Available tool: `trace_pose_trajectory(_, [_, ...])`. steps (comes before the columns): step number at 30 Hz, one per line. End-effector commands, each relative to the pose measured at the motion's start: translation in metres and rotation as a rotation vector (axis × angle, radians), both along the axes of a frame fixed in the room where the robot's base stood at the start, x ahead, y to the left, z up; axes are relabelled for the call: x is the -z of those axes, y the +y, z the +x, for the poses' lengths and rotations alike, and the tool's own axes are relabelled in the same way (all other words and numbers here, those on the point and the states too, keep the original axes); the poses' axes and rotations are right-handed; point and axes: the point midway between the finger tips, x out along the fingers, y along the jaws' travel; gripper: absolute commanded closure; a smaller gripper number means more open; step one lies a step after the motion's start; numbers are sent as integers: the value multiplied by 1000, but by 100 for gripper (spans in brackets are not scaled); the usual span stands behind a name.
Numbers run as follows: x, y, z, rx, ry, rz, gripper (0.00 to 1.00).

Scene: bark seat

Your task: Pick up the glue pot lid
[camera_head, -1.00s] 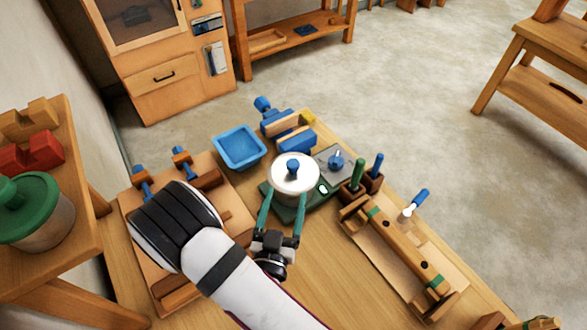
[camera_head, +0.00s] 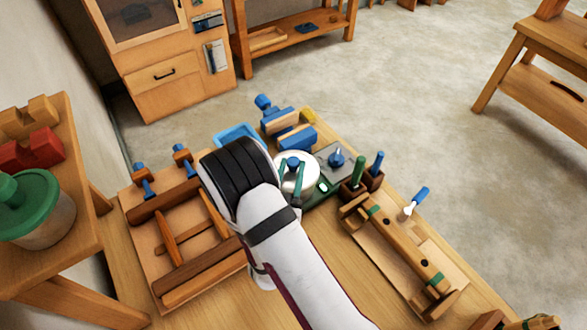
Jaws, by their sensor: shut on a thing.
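The glue pot lid is white and round with a blue knob (camera_head: 293,163). Its white top (camera_head: 312,168) shows around my fingers, in the middle of the head camera view. The pot sits on a dark green base (camera_head: 318,197); the pot's body is mostly hidden under the lid and behind my arm. My gripper (camera_head: 292,168) reaches over the lid from the front, its two green fingers shut on the blue knob, one on each side. I cannot tell whether the lid is lifted off the pot.
A blue tray (camera_head: 235,133) is partly hidden behind my arm. A blue-jawed vise (camera_head: 290,128) stands behind the pot. A grey plate with a blue knob (camera_head: 337,158) and upright green and blue handles (camera_head: 359,172) are close on the right. A wooden frame (camera_head: 180,240) lies left.

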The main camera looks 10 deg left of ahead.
Motion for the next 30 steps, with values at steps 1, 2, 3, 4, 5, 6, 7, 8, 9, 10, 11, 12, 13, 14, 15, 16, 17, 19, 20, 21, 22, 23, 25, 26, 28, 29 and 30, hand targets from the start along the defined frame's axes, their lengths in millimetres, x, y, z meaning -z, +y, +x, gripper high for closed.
trace_pose_trajectory(1, [0, 0, 0, 0, 0, 0, 88])
trace_pose_trajectory(2, [0, 0, 0, 0, 0, 0, 93])
trace_pose_trajectory(3, [0, 0, 0, 0, 0, 0, 100])
trace_pose_trajectory(4, [0, 0, 0, 0, 0, 0, 100])
trace_pose_trajectory(5, [0, 0, 0, 0, 0, 0, 100])
trace_pose_trajectory(6, [0, 0, 0, 0, 0, 0, 100])
trace_pose_trajectory(7, [0, 0, 0, 0, 0, 0, 100])
trace_pose_trajectory(8, [0, 0, 0, 0, 0, 0, 100])
trace_pose_trajectory(9, [0, 0, 0, 0, 0, 0, 100])
trace_pose_trajectory(10, [0, 0, 0, 0, 0, 0, 100])
trace_pose_trajectory(11, [0, 0, 0, 0, 0, 0, 100])
trace_pose_trajectory(12, [-1, 0, 0, 0, 0, 0, 100])
trace_pose_trajectory(13, [-2, 0, 0, 0, -1, 1, 100])
trace_pose_trajectory(14, [-5, 0, 0, 1, -1, 1, 100])
trace_pose_trajectory(15, [-10, 0, 0, 1, -2, 2, 100])
trace_pose_trajectory(16, [-15, 0, 0, 0, -3, 3, 100])
trace_pose_trajectory(17, [-21, 0, 0, 0, -3, 3, 100])
trace_pose_trajectory(19, [-38, 0, 0, 1, -4, 5, 100])
trace_pose_trajectory(20, [-47, 0, 0, 0, -5, 6, 100])
trace_pose_trajectory(21, [-58, 0, 0, 0, -5, 6, 100])
trace_pose_trajectory(22, [-66, 0, 0, 1, -5, 7, 100])
trace_pose_trajectory(23, [-73, 0, 0, 0, -5, 6, 100])
trace_pose_trajectory(25, [-87, 0, 0, 1, -4, 5, 100])
trace_pose_trajectory(26, [-91, 0, 0, 1, -4, 4, 100])
trace_pose_trajectory(28, [-98, 0, 0, 0, -1, 2, 100])
trace_pose_trajectory(29, [-99, 0, 0, 0, -1, 1, 100])
trace_pose_trajectory(30, [-101, -1, 0, 2, -1, 2, 100])
